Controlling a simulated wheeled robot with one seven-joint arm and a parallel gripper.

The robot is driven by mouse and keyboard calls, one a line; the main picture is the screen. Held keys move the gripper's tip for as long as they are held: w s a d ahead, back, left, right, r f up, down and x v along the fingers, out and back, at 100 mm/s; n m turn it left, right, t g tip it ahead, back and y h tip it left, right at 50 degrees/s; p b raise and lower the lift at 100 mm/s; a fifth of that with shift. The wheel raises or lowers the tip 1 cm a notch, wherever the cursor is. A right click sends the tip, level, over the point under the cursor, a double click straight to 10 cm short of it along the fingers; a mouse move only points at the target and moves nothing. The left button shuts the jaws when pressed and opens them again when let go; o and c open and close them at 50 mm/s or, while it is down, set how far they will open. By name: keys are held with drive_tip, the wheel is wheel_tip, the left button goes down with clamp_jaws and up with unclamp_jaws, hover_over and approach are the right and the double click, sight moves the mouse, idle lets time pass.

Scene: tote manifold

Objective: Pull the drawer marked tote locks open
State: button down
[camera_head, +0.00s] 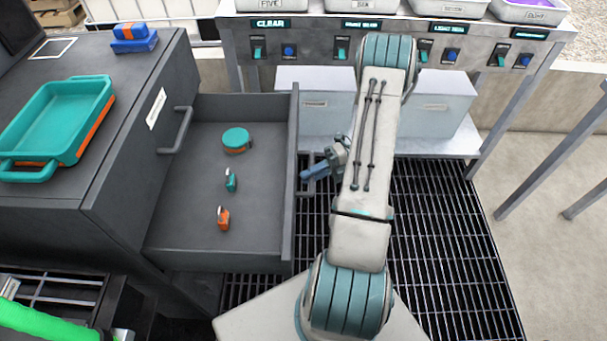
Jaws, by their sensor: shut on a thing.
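A dark grey drawer (210,258) stands pulled out from the cabinet on the left. In it lie a round teal thing with an orange base (236,140), a small teal lock-like piece (231,180) and a small orange one (223,218). The drawer's front panel (292,165) faces away to the right, so its label cannot be seen. My gripper (308,173) is at the outer side of that panel, shut on what appears to be the drawer's handle, which is mostly hidden.
A closed upper drawer has a handle (178,130) and a white label (156,108), too small to read. A teal tray (58,118) and a blue-and-orange item (134,38) lie on the cabinet top. A bench (482,95) with switches and totes stands behind. Dark grating lies right of the drawer.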

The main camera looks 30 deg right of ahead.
drive_tip(key=shift+d, duration=0.1)
drive_tip(key=c, duration=1.5)
unclamp_jaws()
drive_tip(key=shift+o, duration=0.2)
drive_tip(key=p+v, duration=0.1)
drive_tip(key=v, duration=1.2)
drive_tip(key=shift+d, duration=0.4)
drive_tip(key=shift+s+r, duration=0.1)
drive_tip(key=shift+r, duration=0.05)
